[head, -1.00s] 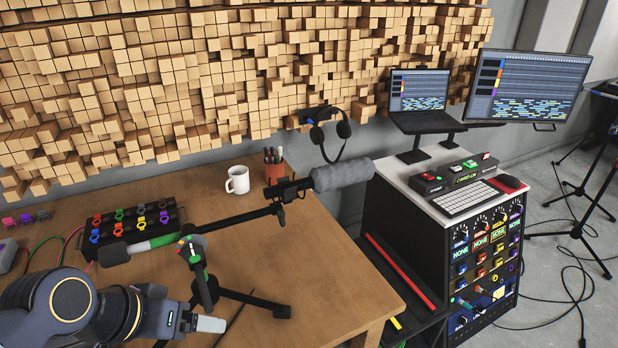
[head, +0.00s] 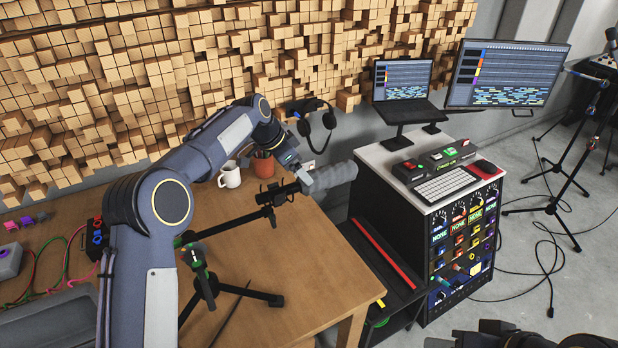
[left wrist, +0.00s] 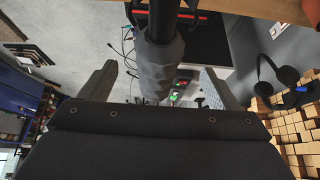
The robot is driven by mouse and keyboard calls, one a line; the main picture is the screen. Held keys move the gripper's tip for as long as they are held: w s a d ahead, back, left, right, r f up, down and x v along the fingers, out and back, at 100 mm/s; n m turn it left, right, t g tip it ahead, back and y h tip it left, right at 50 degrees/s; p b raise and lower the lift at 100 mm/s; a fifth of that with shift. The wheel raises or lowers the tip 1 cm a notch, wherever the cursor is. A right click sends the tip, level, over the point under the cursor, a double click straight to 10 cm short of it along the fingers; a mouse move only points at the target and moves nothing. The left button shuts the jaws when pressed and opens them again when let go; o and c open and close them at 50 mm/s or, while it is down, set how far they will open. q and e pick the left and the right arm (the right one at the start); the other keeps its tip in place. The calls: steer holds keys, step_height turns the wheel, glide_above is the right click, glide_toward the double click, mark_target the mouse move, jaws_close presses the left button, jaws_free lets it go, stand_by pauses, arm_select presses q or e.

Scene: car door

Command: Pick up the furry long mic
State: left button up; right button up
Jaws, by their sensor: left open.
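The furry long mic (head: 335,174) is a grey fuzzy cylinder at the end of a black boom arm on a tripod stand (head: 208,280). It sticks out past the table's right corner. My left gripper (head: 312,182) is at the mic's near end in the head view, with my arm reaching over the table. In the left wrist view my left gripper (left wrist: 158,70) is open, and the grey mic (left wrist: 159,68) lies between its two fingers with gaps on both sides.
A white mug (head: 230,176) and a pen cup (head: 264,164) stand behind the boom on the wooden table (head: 290,270). Headphones (head: 320,120) hang on the wall. A rack cabinet (head: 455,240) with keyboard and laptop stands to the right.

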mark_target(337, 173)
arm_select(q)
steer(key=p+x, duration=0.3)
steer(key=x, duration=0.3)
steer(key=shift+d+f, duration=0.1)
steer(key=shift+d, duration=0.2)
steer(key=shift+w+d+f, duration=0.2)
steer(key=shift+w+f, duration=0.05)
steer(key=shift+f, duration=0.3)
steer(key=shift+r, duration=0.1)
steer(key=c, duration=1.2)
